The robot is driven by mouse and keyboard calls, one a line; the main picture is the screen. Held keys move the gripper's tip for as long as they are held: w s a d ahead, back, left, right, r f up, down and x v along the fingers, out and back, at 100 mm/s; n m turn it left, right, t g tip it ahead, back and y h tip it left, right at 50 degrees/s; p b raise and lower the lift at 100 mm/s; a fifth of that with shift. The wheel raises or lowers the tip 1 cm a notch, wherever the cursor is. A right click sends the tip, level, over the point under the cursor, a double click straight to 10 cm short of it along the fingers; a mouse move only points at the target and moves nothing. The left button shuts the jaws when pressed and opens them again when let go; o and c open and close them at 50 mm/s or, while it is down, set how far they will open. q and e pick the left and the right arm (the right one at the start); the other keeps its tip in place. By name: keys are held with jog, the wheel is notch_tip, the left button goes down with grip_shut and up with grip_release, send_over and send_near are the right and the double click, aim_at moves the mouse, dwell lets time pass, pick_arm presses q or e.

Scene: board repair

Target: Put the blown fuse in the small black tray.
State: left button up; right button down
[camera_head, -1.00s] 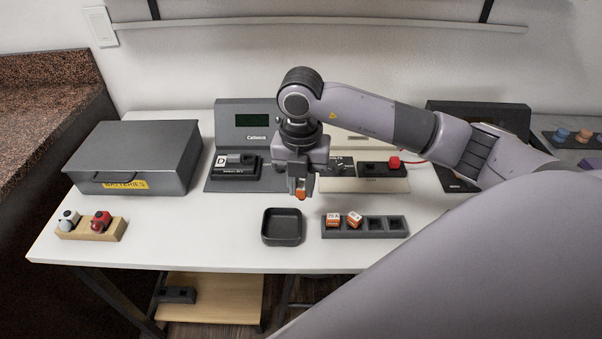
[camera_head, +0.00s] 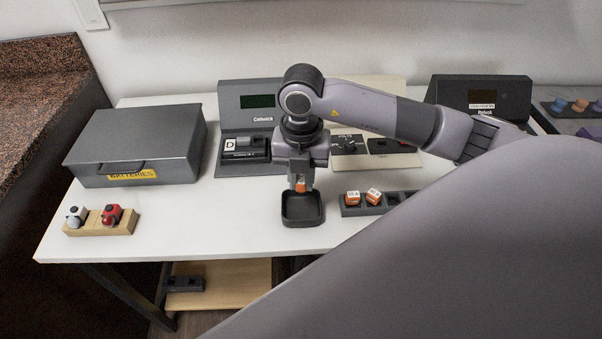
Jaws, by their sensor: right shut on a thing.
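My right gripper (camera_head: 300,183) points down over the back edge of the small black tray. It is shut on an orange fuse (camera_head: 301,187), which shows between the fingertips at the tray's back part. I cannot tell whether the fuse touches the tray. The small black tray (camera_head: 303,221) is square with a raised rim, and its visible floor is empty. Two orange-and-white fuses, one (camera_head: 352,197) and another (camera_head: 374,196), sit in a dark slotted holder (camera_head: 350,211) to the right of the tray. My left gripper is not in view.
A grey batteries box (camera_head: 135,150) and a wooden block (camera_head: 98,231) with a white and a red item stand at left.

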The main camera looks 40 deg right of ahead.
aim_at(301, 193)
notch_tip(301, 193, down, 5)
jog(key=b, duration=0.3)
jog(key=shift+b, duration=0.3)
jog(key=shift+f, duration=0.25)
jog(key=shift+f+b, duration=0.2)
jog(key=shift+b, duration=0.15)
jog(key=c, duration=0.9)
grip_release()
